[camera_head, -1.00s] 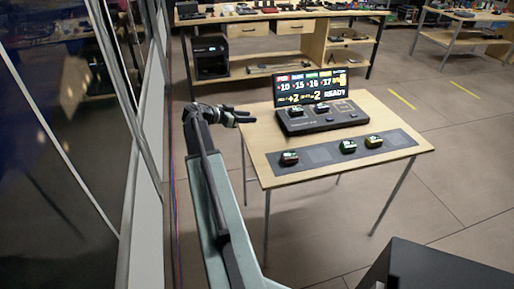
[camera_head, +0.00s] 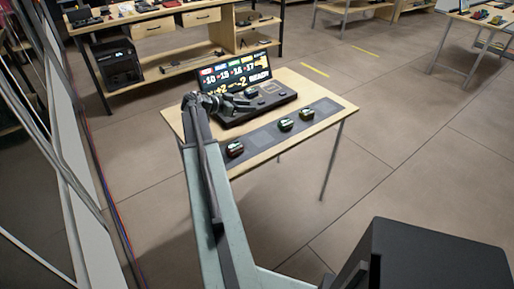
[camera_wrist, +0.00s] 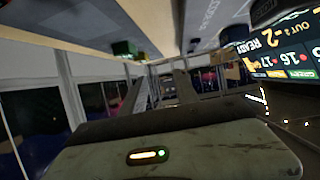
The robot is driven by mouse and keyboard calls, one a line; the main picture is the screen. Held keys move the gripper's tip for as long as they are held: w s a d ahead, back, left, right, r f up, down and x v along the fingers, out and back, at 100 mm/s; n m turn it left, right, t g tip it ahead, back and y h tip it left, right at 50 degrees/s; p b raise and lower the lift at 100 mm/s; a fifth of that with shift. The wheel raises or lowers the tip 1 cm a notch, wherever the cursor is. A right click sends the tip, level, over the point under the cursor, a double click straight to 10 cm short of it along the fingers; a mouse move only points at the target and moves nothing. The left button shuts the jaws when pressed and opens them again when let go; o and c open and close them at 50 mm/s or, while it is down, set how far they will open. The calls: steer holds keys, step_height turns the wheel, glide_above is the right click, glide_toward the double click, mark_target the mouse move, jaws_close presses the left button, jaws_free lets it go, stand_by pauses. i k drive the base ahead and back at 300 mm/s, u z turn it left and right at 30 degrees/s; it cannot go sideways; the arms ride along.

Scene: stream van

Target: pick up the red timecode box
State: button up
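The red timecode box (camera_head: 235,149) sits at the near left end of the dark strip (camera_head: 262,139) on the table, in the head view. A green box (camera_head: 286,124) and a yellowish box (camera_head: 306,114) sit farther right on the strip. My gripper (camera_head: 242,104) is above the table's left part, in front of the console, apart from the red box. Its fingers look spread and empty. The wrist view shows the fingers (camera_wrist: 172,88) with a gap between them and a small green-marked box (camera_wrist: 123,48); the red box is not clear there.
A shelf bench (camera_head: 190,55) stands behind. A glass wall runs along the left.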

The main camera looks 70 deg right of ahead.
mark_target(235, 149)
steer(key=z, duration=1.9)
